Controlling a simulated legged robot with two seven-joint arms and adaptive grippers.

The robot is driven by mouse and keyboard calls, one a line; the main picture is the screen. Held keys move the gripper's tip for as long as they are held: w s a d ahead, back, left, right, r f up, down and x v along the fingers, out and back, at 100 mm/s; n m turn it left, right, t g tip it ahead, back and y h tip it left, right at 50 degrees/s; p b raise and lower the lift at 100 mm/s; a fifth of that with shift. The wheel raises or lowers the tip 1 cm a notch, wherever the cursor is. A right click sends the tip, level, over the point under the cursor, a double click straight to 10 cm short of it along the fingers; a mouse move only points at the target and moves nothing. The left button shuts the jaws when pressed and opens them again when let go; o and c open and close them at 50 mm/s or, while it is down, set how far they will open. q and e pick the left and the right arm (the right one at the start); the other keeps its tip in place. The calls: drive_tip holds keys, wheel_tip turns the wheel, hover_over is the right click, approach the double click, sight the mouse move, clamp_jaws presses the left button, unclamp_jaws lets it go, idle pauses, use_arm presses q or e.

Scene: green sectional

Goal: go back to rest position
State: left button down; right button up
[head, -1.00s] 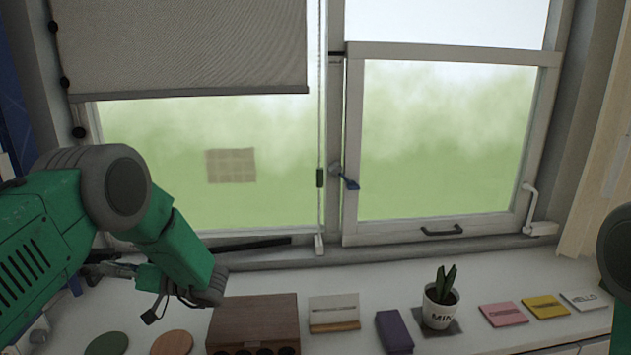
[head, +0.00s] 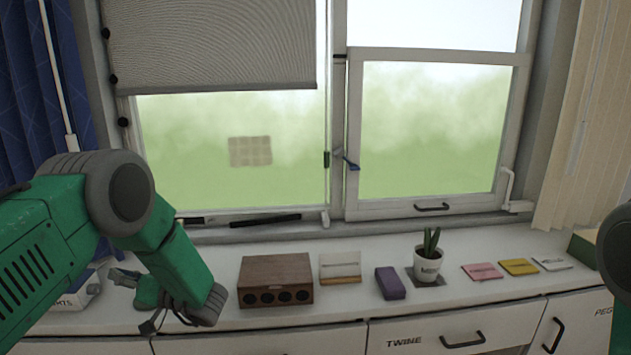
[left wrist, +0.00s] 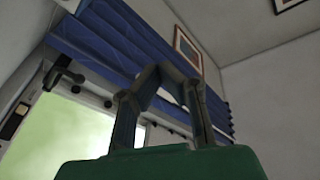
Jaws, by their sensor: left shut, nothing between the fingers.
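My left arm comes in from the left in the head view, green with dark grey joints. My left gripper (head: 125,278) is partly hidden behind the forearm, near the left end of the white counter. In the left wrist view the dark fingers (left wrist: 163,73) rise in front of the camera and meet at the top, shut with nothing between them. Only a dark rounded piece of my right arm shows at the right edge of the head view; my right gripper is out of view.
On the white counter (head: 350,312) stand a wooden box (head: 276,270), a card holder (head: 340,262), a purple block (head: 391,283), a potted plant (head: 428,264) and several cards. A window (head: 425,130) is behind; drawers (head: 437,338) are in front.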

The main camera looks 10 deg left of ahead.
use_arm(q)
drive_tip(key=d+f+m+t+h+b, duration=0.4)
drive_tip(key=f+m+t+h, duration=0.3)
drive_tip(key=f, duration=0.7)
drive_tip(key=s+d+f+m+t+h+b, duration=0.1)
drive_tip(key=s+d+f+m+h+b, duration=0.2)
drive_tip(key=f, duration=0.4)
drive_tip(key=s+d+f+t+h, duration=0.1)
drive_tip(key=s+d+f+h, duration=0.2)
drive_tip(key=d+f, duration=0.35)
drive_tip(key=s+d+f+g+h+b, duration=0.1)
drive_tip(key=s+d+f+g+h, duration=0.1)
drive_tip(key=s, duration=0.6)
drive_tip(key=s+d+f+m+g+h+b, duration=0.1)
drive_tip(key=s+d+f+g+h+b, duration=0.1)
drive_tip(key=s, duration=0.7)
drive_tip(key=s+d+f+m+g+h+b, duration=0.1)
drive_tip(key=s+d+f+g+h, duration=0.1)
drive_tip(key=s+d+f+g, duration=0.2)
drive_tip(key=s+d, duration=0.2)
drive_tip(key=s, duration=0.2)
drive_tip(key=shift+s+f+h, duration=0.2)
drive_tip(key=shift+s+h, duration=0.1)
drive_tip(key=shift+s, duration=0.1)
drive_tip(key=shift+d, duration=0.25)
drive_tip(key=shift+w, duration=0.15)
drive_tip(key=shift+a, duration=0.25)
